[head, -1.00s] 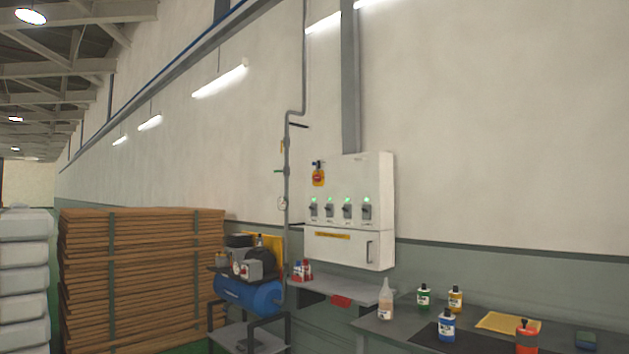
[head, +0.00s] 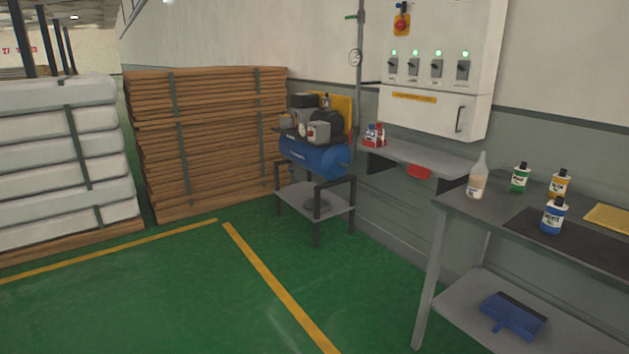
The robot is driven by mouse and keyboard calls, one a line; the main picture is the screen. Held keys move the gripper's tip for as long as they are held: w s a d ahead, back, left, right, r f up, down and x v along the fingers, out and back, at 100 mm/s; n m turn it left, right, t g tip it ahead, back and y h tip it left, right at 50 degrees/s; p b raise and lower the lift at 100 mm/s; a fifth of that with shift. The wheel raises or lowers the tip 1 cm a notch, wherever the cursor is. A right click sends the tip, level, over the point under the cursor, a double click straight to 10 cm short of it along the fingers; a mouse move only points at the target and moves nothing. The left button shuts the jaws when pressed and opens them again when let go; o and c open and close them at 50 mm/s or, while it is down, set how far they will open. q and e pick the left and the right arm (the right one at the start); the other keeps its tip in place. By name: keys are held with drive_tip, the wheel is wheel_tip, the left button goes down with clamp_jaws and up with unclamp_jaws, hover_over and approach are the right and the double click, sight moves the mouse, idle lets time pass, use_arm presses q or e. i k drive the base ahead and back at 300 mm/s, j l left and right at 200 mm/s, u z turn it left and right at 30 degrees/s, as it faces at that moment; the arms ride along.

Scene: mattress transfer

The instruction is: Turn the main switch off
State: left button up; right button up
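A white electrical cabinet (head: 483,30) hangs on the wall at the upper right of the head view, its top cut off by the picture edge. A yellow plate with a red switch (head: 401,25) sits at its upper left, with a dark and blue piece above it. Below it is a row of several dark rotary switches (head: 437,67), each with a lit green lamp above. A lower cabinet door (head: 430,111) has a yellow label and a dark handle. Neither of my grippers is in view.
A blue compressor (head: 316,156) stands on a stand left of the cabinet. A grey shelf (head: 425,157) and a workbench (head: 470,213) with bottles stand below and right. Wood stacks (head: 215,150) and wrapped mattresses (head: 50,165) are at left. Green floor (head: 190,300) is clear in front.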

sight(400, 25)
drive_tip(key=i+j+u, duration=0.2)
drive_tip(key=i, duration=1.75)
drive_tip(key=i+j+z, duration=0.1)
drive_tip(key=i+z, duration=0.35)
drive_tip(key=i+j+z, duration=0.35)
drive_tip(key=i+z, duration=0.15)
drive_tip(key=i, duration=0.1)
